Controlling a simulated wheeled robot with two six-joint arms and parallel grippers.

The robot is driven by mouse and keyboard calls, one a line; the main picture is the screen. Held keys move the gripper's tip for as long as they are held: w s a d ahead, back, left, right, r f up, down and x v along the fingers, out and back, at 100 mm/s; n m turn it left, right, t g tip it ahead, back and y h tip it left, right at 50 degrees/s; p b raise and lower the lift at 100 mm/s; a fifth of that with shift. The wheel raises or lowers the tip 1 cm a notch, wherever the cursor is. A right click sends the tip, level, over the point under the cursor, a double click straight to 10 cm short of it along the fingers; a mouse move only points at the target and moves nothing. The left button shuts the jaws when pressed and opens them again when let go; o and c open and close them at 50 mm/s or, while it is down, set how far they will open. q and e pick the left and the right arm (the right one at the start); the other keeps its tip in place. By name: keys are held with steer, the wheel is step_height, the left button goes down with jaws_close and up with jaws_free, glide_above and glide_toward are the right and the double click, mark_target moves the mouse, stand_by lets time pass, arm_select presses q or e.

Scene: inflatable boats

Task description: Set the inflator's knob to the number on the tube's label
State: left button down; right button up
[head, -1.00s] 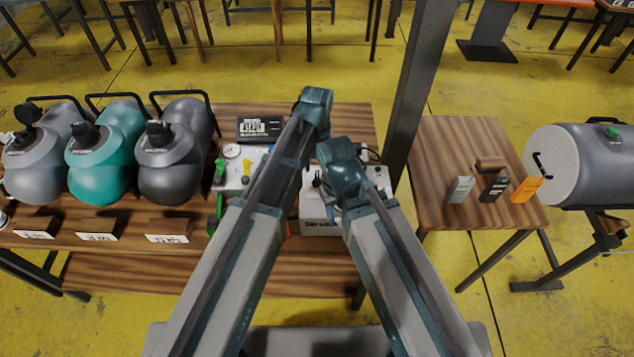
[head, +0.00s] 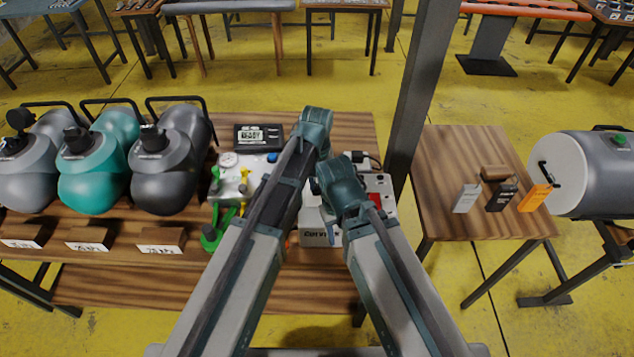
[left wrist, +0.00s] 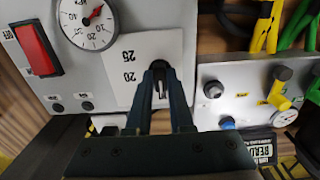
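The inflator (head: 318,232) is a pale box with a red part on the bench, partly hidden by my arms. In the left wrist view its face shows a round gauge (left wrist: 88,22), a red switch (left wrist: 38,48) and a white dial plate (left wrist: 135,62) marked 20 and 25. My left gripper (left wrist: 161,78) has its fingers on either side of a small dark knob (left wrist: 159,88) at that plate, and whether they press on it is unclear. My right gripper is hidden below its wrist. A grey tube (head: 590,172) lies at right; I cannot read a number on it.
A box with yellow and green valves (head: 243,175) stands left of the inflator, with a black READY display (head: 258,138) behind. A post (head: 420,85) rises behind. A side table (head: 455,215) holds small tags.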

arm_select(q)
steer(key=shift+m, duration=0.3)
steer(key=m, duration=0.3)
steer(key=shift+m, duration=2.1)
steer(key=c, duration=0.8)
jaws_free()
